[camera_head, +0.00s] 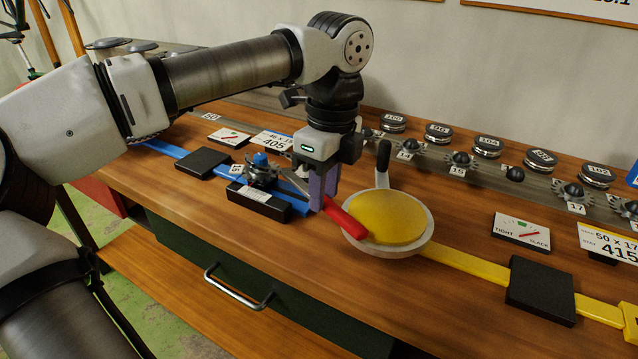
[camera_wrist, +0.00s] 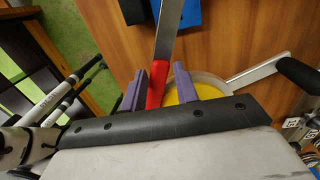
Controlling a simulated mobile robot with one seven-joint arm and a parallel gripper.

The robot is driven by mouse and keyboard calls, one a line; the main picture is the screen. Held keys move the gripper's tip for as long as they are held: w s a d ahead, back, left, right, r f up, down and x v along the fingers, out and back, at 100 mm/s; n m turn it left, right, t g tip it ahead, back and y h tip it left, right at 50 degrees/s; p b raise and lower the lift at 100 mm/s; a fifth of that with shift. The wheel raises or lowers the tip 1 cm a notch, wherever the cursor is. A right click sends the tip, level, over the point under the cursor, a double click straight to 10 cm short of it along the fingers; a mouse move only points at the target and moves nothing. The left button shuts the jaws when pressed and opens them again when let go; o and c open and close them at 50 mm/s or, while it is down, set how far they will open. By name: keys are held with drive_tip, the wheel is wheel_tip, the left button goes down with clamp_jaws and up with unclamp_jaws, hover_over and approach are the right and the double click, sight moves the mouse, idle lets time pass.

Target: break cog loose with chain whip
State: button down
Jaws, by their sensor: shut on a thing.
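The chain whip has a red handle (camera_head: 345,222) and a flat steel bar that runs left toward the cog. My gripper (camera_head: 322,192) is shut on the whip near where the handle meets the bar. In the wrist view the red handle (camera_wrist: 157,84) lies between the purple fingers of my gripper (camera_wrist: 158,92), with the steel bar (camera_wrist: 167,30) running away from it. The toothed cog (camera_head: 260,174) sits on a black block, with a blue piece on top. Whether the whip's chain is wrapped around the cog is too small to tell.
A rail with cogs and round black weights (camera_head: 487,147) runs along the back. A yellow strip with a black block (camera_head: 541,290) lies at right.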

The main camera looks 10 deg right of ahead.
drive_tip(key=d, duration=0.1)
drive_tip(key=d+r+p, duration=0.1)
drive_tip(key=shift+w+d+r+h, duration=0.3)
drive_tip(key=shift+w+h, duration=0.1)
drive_tip(key=shift+w+d+r+p, duration=0.1)
drive_tip(key=shift+w+d+p, duration=0.15)
drive_tip(key=shift+d, duration=0.45)
drive_tip(key=r+p, duration=0.1)
drive_tip(key=a+r+p, duration=0.1)
drive_tip(key=shift+s+r, duration=0.15)
drive_tip(key=shift+r, duration=0.2)
drive_tip(key=shift+a, duration=0.1)
